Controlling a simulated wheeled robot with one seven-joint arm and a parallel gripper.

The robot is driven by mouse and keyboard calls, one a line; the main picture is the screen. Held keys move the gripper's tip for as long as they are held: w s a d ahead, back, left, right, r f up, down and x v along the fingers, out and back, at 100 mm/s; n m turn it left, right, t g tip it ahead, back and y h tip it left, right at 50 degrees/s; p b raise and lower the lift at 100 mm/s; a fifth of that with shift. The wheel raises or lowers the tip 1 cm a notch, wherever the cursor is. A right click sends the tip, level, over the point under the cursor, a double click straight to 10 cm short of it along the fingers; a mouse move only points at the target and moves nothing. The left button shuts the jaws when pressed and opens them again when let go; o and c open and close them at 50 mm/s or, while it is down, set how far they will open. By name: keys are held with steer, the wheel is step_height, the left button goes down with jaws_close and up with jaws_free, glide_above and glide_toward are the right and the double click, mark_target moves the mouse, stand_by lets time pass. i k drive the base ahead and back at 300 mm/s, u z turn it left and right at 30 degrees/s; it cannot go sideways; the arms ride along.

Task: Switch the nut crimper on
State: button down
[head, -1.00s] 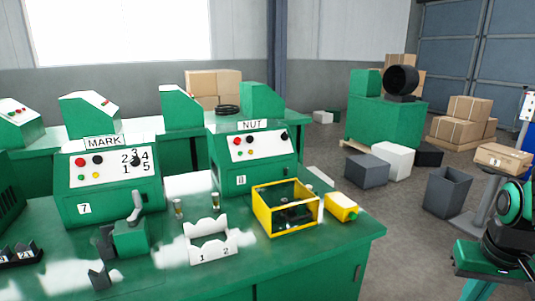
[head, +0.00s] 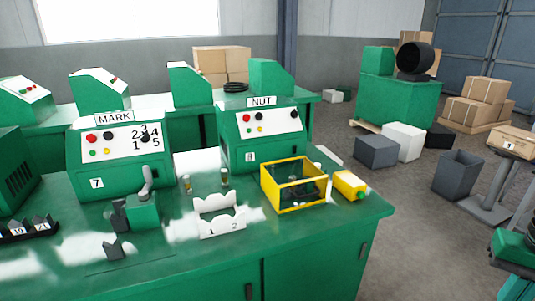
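The nut crimper's control box (head: 262,140) is green with a white sloped panel, a NUT sign (head: 261,102) on top and the number 8 on its front. Its panel has a red button (head: 246,118), a black button (head: 258,115), a green button (head: 248,131), a yellow button (head: 260,129) and a black knob (head: 294,114) at the right. A yellow-framed guard (head: 292,184) stands in front of it, with dark parts inside. My gripper is not in view.
The MARK control box (head: 112,155), number 7, stands to the left on the same green bench (head: 290,245). A white rack (head: 219,217) and a yellow box (head: 350,185) are on the bench. Cartons, grey bins and a green machine (head: 388,102) stand on the floor to the right.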

mark_target(293, 114)
steer(key=u, duration=0.35)
steer(key=i, duration=0.9)
steer(key=u, duration=0.35)
